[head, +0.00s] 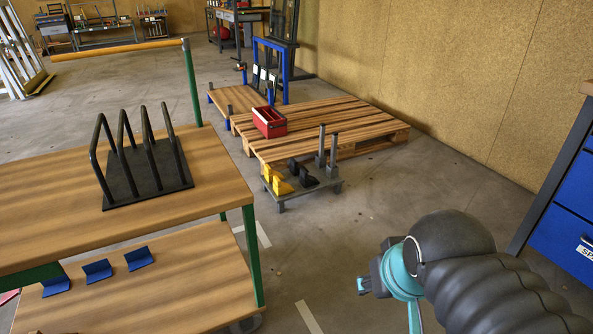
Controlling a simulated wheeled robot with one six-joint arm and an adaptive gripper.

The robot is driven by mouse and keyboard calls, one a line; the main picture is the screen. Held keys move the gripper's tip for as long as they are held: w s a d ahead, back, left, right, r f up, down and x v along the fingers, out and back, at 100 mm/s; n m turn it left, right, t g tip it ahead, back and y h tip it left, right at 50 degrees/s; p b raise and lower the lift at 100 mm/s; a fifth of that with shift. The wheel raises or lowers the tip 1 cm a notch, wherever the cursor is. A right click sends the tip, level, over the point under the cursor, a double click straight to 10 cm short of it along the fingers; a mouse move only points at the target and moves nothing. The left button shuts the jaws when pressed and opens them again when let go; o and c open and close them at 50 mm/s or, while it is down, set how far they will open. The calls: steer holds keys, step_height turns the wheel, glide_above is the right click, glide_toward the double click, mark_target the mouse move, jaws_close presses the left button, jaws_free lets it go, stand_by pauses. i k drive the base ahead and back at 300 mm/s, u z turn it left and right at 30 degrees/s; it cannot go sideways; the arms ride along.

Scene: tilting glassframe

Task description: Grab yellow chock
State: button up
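A yellow chock (282,186) sits on a small low grey stand (292,200) on the floor, near the middle of the head view. A smaller yellow part (268,173) shows just behind it to the left. Black pieces (307,179) sit beside the chock on the same stand. My gripper (364,285) is at the lower right, well apart from the chock and nearer to me. Its fingers are small and partly turned away, so its opening is unclear. I see nothing held in it.
Two grey posts (327,152) rise from the stand's right side. A wooden pallet (365,112) with a red box (269,122) lies behind. A wooden table (225,178) with a black rack (147,180) stands left, blue cabinet (565,215) right. Floor between is clear.

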mark_target(269, 173)
steer(key=z, duration=0.45)
steer(key=i, duration=1.65)
steer(key=u, duration=0.4)
steer(key=i, duration=0.95)
steer(key=u, duration=1.45)
steer(key=i, duration=0.45)
steer(key=u, duration=0.4)
